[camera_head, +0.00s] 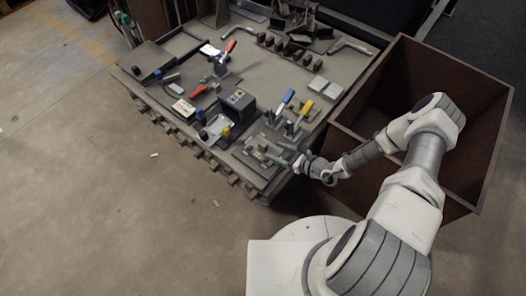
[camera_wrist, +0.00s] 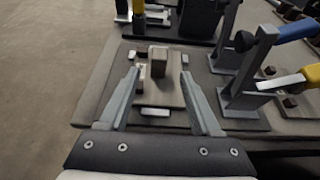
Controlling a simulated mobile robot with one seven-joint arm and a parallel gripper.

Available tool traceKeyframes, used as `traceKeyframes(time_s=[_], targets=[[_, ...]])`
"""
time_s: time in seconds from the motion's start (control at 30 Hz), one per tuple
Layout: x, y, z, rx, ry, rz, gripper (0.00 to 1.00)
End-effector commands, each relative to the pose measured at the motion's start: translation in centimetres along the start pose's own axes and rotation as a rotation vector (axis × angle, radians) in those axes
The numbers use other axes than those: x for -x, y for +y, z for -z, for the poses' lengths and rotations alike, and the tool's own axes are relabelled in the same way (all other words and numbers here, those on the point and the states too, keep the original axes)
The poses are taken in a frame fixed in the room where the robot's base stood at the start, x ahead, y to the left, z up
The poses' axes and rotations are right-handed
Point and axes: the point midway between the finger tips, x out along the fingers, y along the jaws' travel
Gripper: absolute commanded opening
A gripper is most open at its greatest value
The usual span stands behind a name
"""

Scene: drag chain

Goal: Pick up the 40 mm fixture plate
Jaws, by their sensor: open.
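What looks like the fixture plate (camera_wrist: 170,92) is a small brownish-grey plate with an upright block (camera_wrist: 158,62) on it, in the middle of the wrist view. It lies on a wider dark base plate (camera_wrist: 235,117), with small pale blocks around it. My gripper (camera_wrist: 160,75) is open, one finger on each side of the plate and block. Nothing is seen gripped; whether the fingers touch the plate or hover above it, I cannot tell. In the head view my gripper (camera_head: 275,153) is over the bench's near right corner, where the plate is too small to make out clearly.
Toggle clamps with a blue handle (camera_wrist: 290,27) and a yellow handle (camera_wrist: 311,73) stand close on the right. A dark block (camera_wrist: 201,18) stands behind. The bench (camera_head: 185,48) is crowded with tools. A brown open bin (camera_head: 480,110) adjoins it at right.

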Motion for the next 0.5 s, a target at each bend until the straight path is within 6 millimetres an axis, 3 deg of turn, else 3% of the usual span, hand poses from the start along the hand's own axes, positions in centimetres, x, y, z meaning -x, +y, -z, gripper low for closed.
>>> traceKeyframes(time_s=[0.1, 0.33, 0.5], targets=[[-1.4, 0.0, 0.1, 0.001, 0.0, 0.0, 0.65], [-2.6, 0.0, 0.2, 0.0, 0.001, 0.0, 0.65], [-5.1, 0.3, 0.5, 0.0, 0.0, -0.002, 0.65]])
